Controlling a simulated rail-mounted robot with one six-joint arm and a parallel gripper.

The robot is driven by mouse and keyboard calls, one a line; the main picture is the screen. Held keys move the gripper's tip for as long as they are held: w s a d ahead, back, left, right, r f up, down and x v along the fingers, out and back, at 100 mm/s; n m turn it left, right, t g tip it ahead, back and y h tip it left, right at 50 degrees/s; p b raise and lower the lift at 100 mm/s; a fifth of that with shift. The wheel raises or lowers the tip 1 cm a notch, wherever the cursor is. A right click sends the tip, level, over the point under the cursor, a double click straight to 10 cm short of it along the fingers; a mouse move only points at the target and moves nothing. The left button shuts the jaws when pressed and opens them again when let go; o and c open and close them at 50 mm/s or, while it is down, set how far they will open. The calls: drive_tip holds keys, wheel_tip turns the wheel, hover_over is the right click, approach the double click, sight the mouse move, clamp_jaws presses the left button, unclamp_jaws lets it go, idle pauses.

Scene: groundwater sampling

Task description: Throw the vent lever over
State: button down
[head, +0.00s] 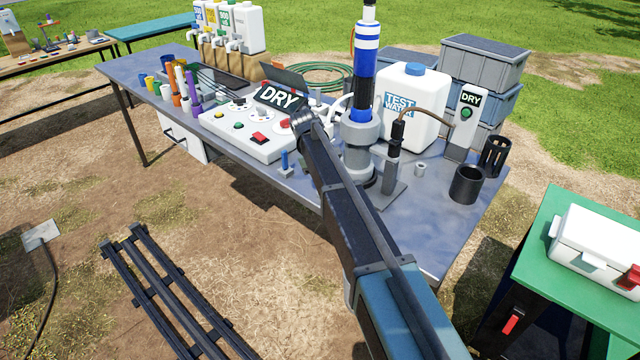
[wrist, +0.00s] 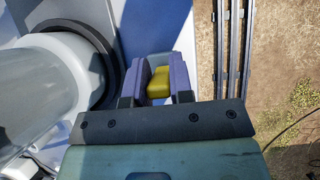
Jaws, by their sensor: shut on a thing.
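A small yellow block, which I take to be the vent lever's grip (wrist: 158,84), shows in the wrist view between my finger pads. My gripper (wrist: 159,72) is shut on it, with one purple-grey pad on each side. The rest of the lever is hidden under the fingers, so I cannot tell its angle. In the head view my arm reaches over the bench to beside the grey column fitting (head: 361,140). There my forearm covers the fingers and the lever.
A large pale cylinder with a dark ring (wrist: 103,50) stands close left of my fingers. A white control box (head: 245,130) with a DRY display (head: 279,98) lies left of my arm. A test water jug (head: 412,105) and a black cup (head: 467,185) stand right.

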idle(0.3)
drive_tip(key=c, duration=1)
unclamp_jaws()
drive_tip(key=shift+w, duration=0.1)
drive_tip(key=p+v, duration=0.9)
drive_tip(key=v, duration=0.2)
drive_tip(key=shift+a+f, duration=0.1)
drive_tip(key=shift+f, duration=0.05)
